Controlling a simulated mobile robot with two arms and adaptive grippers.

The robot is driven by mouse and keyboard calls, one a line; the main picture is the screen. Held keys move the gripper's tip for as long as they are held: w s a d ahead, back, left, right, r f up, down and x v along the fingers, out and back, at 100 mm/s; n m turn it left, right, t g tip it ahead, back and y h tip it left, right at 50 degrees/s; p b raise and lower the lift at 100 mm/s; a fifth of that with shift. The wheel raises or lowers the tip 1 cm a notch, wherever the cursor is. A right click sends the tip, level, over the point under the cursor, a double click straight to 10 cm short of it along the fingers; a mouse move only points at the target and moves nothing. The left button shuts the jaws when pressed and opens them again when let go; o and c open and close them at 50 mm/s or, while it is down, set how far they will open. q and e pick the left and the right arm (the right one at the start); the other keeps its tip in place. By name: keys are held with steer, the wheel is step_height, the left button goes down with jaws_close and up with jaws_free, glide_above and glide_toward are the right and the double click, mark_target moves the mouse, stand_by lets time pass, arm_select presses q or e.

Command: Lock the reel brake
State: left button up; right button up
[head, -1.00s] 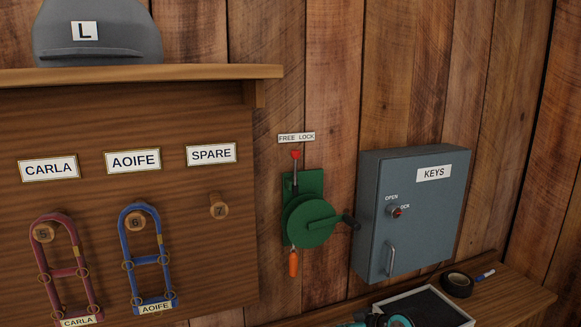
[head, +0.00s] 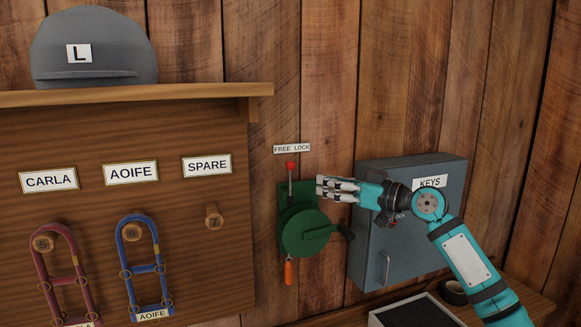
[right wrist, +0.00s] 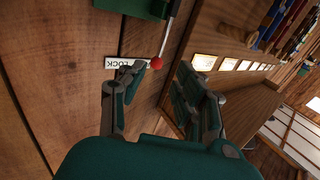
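The green reel (head: 306,232) is fixed to the plank wall. Its brake lever (head: 290,187) stands about upright with a red knob (head: 291,166) at the top, below the middle of the FREE LOCK label (head: 292,148). My right gripper (head: 322,188) is just right of the lever, a little lower than the knob, with its fingers pointing left. In the right wrist view, its two fingers (right wrist: 158,76) are spread, with the red knob (right wrist: 157,63) showing in the gap between the tips. I cannot tell whether they touch. My left gripper is out of view.
A grey key cabinet (head: 440,240) is on the wall right of the reel, partly behind my right arm. The reel's black crank handle (head: 346,232) sticks out below my gripper. A wooden board (head: 215,265) with labels and halters is to the left. An orange handle (head: 289,273) hangs below.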

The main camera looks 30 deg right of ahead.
steer(key=p, duration=0.5)
glide_above(290, 195)
steer(key=shift+w+d, duration=0.1)
steer(key=shift+d, duration=0.1)
steer(key=shift+w, duration=0.1)
steer(key=shift+c, duration=0.2)
jaws_close()
steer(key=shift+f, duration=0.1)
